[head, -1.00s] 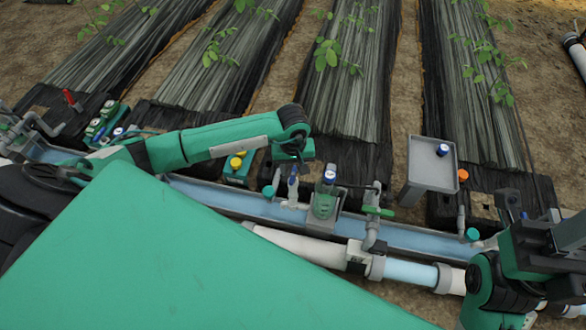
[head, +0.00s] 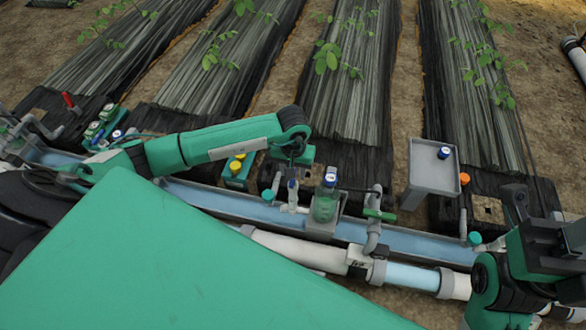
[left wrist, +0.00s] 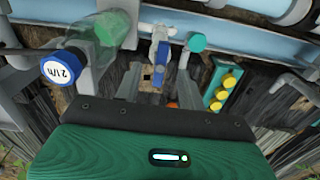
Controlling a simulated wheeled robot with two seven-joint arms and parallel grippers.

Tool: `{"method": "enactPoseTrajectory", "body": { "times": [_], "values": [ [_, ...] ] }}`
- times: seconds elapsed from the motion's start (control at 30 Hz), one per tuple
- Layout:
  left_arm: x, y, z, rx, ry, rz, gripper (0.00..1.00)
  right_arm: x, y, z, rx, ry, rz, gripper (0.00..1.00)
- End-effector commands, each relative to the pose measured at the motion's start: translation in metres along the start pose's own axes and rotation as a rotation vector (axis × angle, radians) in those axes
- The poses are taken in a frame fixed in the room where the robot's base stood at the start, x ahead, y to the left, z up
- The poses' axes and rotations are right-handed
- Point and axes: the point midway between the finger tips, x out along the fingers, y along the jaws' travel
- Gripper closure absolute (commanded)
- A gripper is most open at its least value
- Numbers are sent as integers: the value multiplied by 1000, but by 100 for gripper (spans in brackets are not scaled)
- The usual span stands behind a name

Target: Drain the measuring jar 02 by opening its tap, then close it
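A clear green-tinted jar (head: 326,206) with a blue-rimmed white cap stands in a grey holder on the skid. It also shows at the upper left of the left wrist view (left wrist: 108,27); I cannot read a certain 02 on it. Beside it is a small white-and-blue tap (left wrist: 159,62), also visible in the head view (head: 292,186). My left gripper (left wrist: 157,85) points down over the tap, its two grey fingers apart on either side of it. Contact with the tap is unclear. My right gripper (head: 540,212) is at the far right, away from the jar; its finger gap is unclear.
A green box with yellow knobs (head: 238,168) stands left of the tap. A grey tray (head: 428,178) holding a blue-capped item is to the right. A green-handled valve (head: 378,214) sits right of the jar. White pipe (head: 300,246) runs along the front.

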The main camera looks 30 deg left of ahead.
Motion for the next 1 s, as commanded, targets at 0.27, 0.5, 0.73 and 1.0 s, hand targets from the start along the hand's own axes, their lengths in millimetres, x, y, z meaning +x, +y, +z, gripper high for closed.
{"method": "enactPoseTrajectory", "body": {
  "times": [0.27,0.5,0.73,1.0],
  "values": [
    [0,0,0,-21,0,0,60,-2,1,0,-6,-6,-2,64],
    [4,0,0,-20,0,0,60,-5,0,2,0,-6,-4,64],
    [23,-1,0,-20,0,-2,60,-20,-1,0,-1,-4,-4,64],
    [44,-1,0,-20,0,-1,60,-36,-2,0,-1,-4,-3,64]
  ]
}}
